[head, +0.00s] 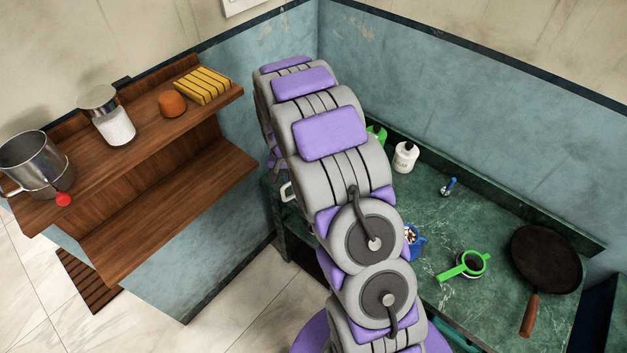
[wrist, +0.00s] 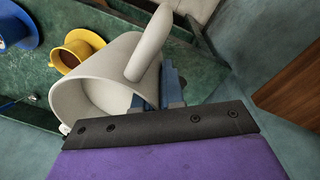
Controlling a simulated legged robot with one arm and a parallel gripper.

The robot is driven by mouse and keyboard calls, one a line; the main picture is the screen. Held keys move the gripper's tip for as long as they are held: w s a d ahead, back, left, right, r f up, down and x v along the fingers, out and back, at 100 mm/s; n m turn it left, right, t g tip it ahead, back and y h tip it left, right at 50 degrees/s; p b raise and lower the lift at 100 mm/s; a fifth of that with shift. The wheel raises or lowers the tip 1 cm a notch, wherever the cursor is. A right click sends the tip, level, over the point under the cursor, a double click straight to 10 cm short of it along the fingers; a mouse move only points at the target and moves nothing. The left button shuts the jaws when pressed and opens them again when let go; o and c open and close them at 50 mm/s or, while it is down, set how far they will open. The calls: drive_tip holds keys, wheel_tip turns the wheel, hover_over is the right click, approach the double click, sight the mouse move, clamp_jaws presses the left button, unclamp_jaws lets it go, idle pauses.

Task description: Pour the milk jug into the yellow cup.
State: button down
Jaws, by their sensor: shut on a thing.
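The white milk jug (wrist: 112,75) fills the middle of the wrist view, with its wide mouth toward the left and its thick handle at the top. My gripper (wrist: 172,88) is shut on the jug at its right side. The jug looks tilted; its contents cannot be made out. The yellow cup (wrist: 74,54) stands on a yellow saucer on the green counter, beyond the jug's upper left. Its inside looks brownish. Jug and cup appear apart, though their height difference is unclear. In the head view my arm hides my gripper and the yellow cup.
A blue cup and saucer (wrist: 14,28) stand left of the yellow cup. On the green counter (head: 490,215) are a green-handled strainer (head: 465,265), a black pan (head: 546,258) and a white bottle (head: 405,157). A wooden shelf (head: 165,165) stands at left, holding a metal pot (head: 33,160).

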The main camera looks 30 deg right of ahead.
drive_tip(key=s+d+f+m+p, duration=0.2)
drive_tip(key=d+f+m+p, duration=0.2)
drive_tip(key=d+f+m, duration=0.3)
drive_tip(key=shift+s+d+m+y+p, duration=0.15)
drive_tip(key=shift+d+m+y+p, duration=0.2)
drive_tip(key=shift+d+m, duration=0.35)
drive_tip(key=y+b, duration=0.1)
drive_tip(key=b, duration=0.2)
drive_tip(key=d+t+y+b, duration=0.1)
drive_tip(key=b, duration=0.2)
drive_tip(key=y+b, duration=0.2)
drive_tip(key=b, duration=0.1)
drive_tip(key=shift+s+d+r+t, duration=0.25)
drive_tip(key=shift+s+d+t, duration=0.05)
drive_tip(key=shift+s+d, duration=0.1)
drive_tip(key=shift+y+b, duration=0.25)
drive_tip(key=shift+b, duration=0.05)
